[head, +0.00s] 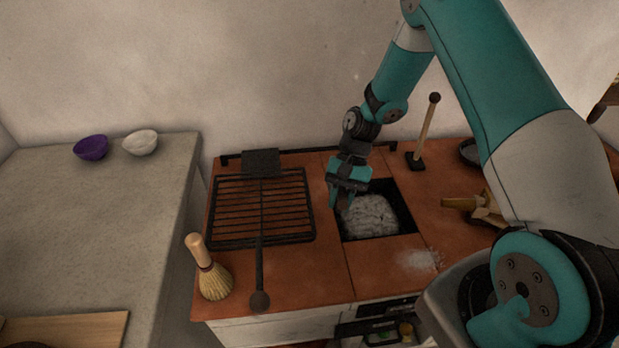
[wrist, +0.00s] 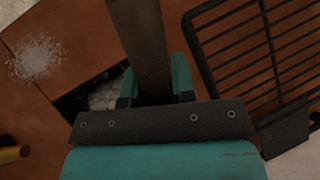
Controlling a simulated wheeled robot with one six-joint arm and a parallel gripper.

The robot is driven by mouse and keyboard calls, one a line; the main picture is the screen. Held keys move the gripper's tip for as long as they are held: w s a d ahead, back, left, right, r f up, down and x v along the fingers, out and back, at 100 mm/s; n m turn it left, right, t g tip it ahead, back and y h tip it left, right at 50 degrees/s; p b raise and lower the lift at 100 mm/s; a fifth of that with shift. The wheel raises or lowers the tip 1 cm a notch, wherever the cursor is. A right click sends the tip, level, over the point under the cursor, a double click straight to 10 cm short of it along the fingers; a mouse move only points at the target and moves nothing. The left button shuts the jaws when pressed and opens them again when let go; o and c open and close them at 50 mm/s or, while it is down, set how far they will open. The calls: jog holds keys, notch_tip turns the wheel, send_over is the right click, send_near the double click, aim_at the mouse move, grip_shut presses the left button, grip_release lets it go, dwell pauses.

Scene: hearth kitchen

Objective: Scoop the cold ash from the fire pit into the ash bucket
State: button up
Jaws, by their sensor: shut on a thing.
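The fire pit (head: 404,212) is a dark square opening in the red tiled counter, with a heap of pale grey ash (head: 370,216) in it. My gripper (head: 345,197) is over the pit's left edge, pointing down. In the wrist view, my gripper (wrist: 154,88) is shut on a flat grey-brown bar (wrist: 140,40); its far end is out of view, and I cannot tell what tool it belongs to. A patch of spilled ash (head: 420,260) lies on the tiles in front of the pit and shows in the wrist view (wrist: 35,58). I cannot make out an ash bucket.
A whisk brush (head: 212,278) stands at the front left. A wooden-handled tool (head: 426,130) stands behind the pit. Two bowls (head: 91,147) sit on the grey counter.

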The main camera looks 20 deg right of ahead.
jog(key=w+a+r+m+t+y+b, duration=0.35)
jog(key=r+m+t+y, duration=0.2)
jog(key=m, duration=0.65)
jog(key=shift+t, duration=0.45)
jog(key=f+b, duration=0.3)
jog(key=b, duration=0.1)
jog(key=d+f+b, duration=0.1)
jog(key=f+b, duration=0.3)
jog(key=d+f+b, duration=0.1)
jog(key=f+b, duration=0.2)
jog(key=b, duration=0.1)
jog(key=shift+d+f+b, duration=0.1)
jog(key=shift+f+b, duration=0.3)
jog(key=shift+d+r+p, duration=0.3)
jog(key=shift+p, duration=0.3)
grip_shut()
jog(key=shift+d, duration=0.35)
jog(key=shift+w+d+f+p, duration=0.15)
jog(key=shift+d+p, duration=0.5)
jog(key=shift+d, duration=0.5)
jog(key=shift+w+d+f+p, duration=0.1)
jog(key=shift+d+p, duration=0.5)
jog(key=shift+d, duration=0.55)
